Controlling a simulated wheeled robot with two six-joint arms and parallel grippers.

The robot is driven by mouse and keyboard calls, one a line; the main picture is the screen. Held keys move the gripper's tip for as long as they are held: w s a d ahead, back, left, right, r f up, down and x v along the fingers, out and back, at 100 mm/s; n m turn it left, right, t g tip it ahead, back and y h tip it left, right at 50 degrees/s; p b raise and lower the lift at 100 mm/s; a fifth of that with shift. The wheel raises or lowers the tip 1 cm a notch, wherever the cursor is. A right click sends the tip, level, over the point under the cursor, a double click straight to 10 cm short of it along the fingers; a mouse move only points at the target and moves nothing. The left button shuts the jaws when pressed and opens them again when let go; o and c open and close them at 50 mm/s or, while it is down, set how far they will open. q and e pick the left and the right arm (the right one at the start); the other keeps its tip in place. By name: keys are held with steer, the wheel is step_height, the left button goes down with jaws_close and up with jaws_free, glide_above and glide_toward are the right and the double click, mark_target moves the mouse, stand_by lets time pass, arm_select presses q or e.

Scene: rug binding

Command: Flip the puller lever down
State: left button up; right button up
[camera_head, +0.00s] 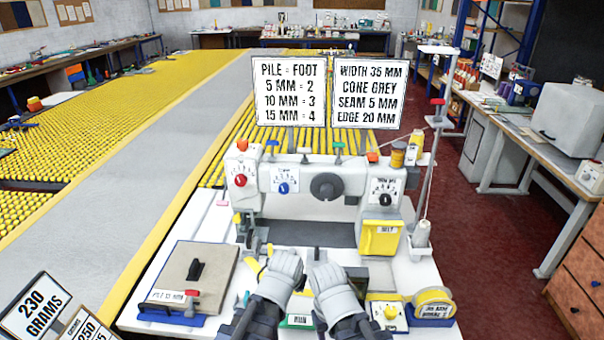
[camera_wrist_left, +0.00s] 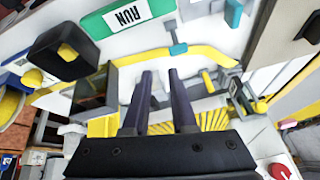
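No lever carries a readable puller label. The sewing machine (camera_head: 325,185) stands on a white table, with a row of small coloured tabs along its top, including a green tab (camera_head: 338,147). My left gripper (camera_wrist_left: 161,73) is open and empty; its two dark fingers point across a yellow strip (camera_wrist_left: 208,55) bearing a small teal piece (camera_wrist_left: 178,48), which lies just past the fingertips. In the head view my left gripper (camera_head: 283,270) is over the table in front of the machine. My right gripper (camera_head: 330,285) is beside it; its fingers are hidden.
A pile sample board (camera_head: 190,270) lies at the left of the table. A yellow box (camera_head: 381,237) is on the machine's right front, and a yellow tape roll (camera_head: 433,298) stands at the right edge. A green RUN label (camera_wrist_left: 127,18) is close by.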

arm_select(q)
steer(key=w+t+b, duration=0.1)
steer(key=w, duration=0.2)
steer(key=w+t+b, duration=0.1)
steer(key=w+t, duration=0.1)
steer(key=w, duration=0.2)
steer(key=shift+w+d+h+b, duration=0.1)
steer(key=shift+w+h+b, duration=0.15)
steer(key=shift+h+b, duration=0.15)
steer(key=c, duration=0.3)
steer(key=w+r+t+b, duration=0.1)
steer(key=w, duration=0.1)
steer(key=w+r+t+b, duration=0.1)
steer(key=w+t, duration=0.1)
steer(key=w, duration=0.1)
steer(key=w+r+t+h+b, duration=0.1)
steer(key=w+t+b, duration=0.1)
steer(key=shift+w+r, duration=0.25)
steer(key=shift+r, duration=0.15)
jaws_close()
step_height(320, 180, up, 11)
steer(key=w+a+m+t+h+b, duration=0.1)
steer(key=w+t+h+b, duration=0.1)
steer(key=t+h+b, duration=0.2)
steer(key=shift+w+a+t+b, duration=0.25)
steer(key=shift+t+b, duration=1.45)
steer(key=shift+t, duration=1)
arm_select(e)
step_height(320, 180, down, 16)
steer(key=shift+r, duration=0.2)
